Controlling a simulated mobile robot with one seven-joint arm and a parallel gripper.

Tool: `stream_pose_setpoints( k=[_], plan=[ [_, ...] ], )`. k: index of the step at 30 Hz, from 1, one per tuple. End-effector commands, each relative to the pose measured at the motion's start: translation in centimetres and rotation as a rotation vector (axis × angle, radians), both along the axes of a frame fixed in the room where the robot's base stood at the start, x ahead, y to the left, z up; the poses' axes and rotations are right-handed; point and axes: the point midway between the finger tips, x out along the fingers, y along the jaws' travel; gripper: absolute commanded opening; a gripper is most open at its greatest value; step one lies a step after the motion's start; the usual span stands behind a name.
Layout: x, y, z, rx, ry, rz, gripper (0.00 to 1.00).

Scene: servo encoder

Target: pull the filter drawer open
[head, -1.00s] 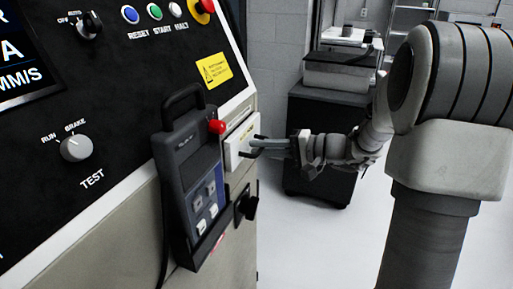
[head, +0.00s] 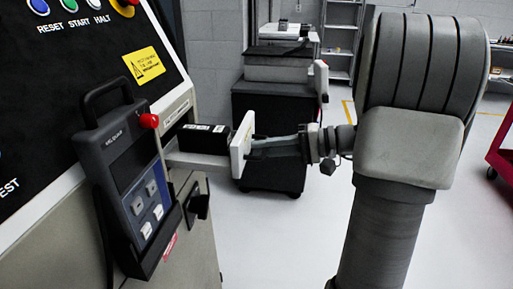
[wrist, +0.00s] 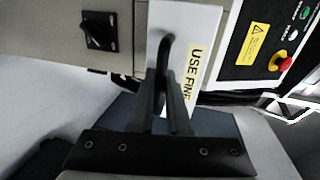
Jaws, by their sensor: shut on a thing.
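The filter drawer (head: 241,143) is a white-fronted drawer on the side of the grey machine, and it stands pulled out from the panel. A black box (head: 203,138) shows in the drawer behind its front. My gripper (head: 258,145) is at the outer face of the drawer front. In the wrist view my gripper (wrist: 166,95) is shut on the dark handle (wrist: 165,48) of the drawer front (wrist: 190,17). Part of a printed label shows on that front. The fingers hide part of the handle.
A teach pendant (head: 122,165) hangs on the machine, left of the drawer. A black rotary switch (head: 197,200) sits below the drawer. A dark cabinet (head: 270,110) stands behind. A red cart (head: 500,150) is at the far right. Floor is clear between.

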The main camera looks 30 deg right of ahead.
Motion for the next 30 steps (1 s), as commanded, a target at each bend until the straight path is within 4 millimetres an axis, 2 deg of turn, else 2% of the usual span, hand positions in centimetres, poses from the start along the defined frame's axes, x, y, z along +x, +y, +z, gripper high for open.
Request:
stream_pose_setpoints(
  k=[8,9,13,23,26,30],
  plan=[
    [0.0,0.0,0.0,0.0,0.0,0.001,0.0],
    [0.0,0.0,0.0,0.0,0.0,0.001,0.2],
    [0.0,0.0,0.0,0.001,0.0,0.001,0.43],
    [-0.1,-0.1,0.1,0.0,0.0,0.0,0.44],
    [-0.5,-0.8,0.3,0.001,0.0,-0.002,0.44],
    [-1.9,-2.8,0.9,-0.001,0.001,-0.005,0.44]
  ],
)
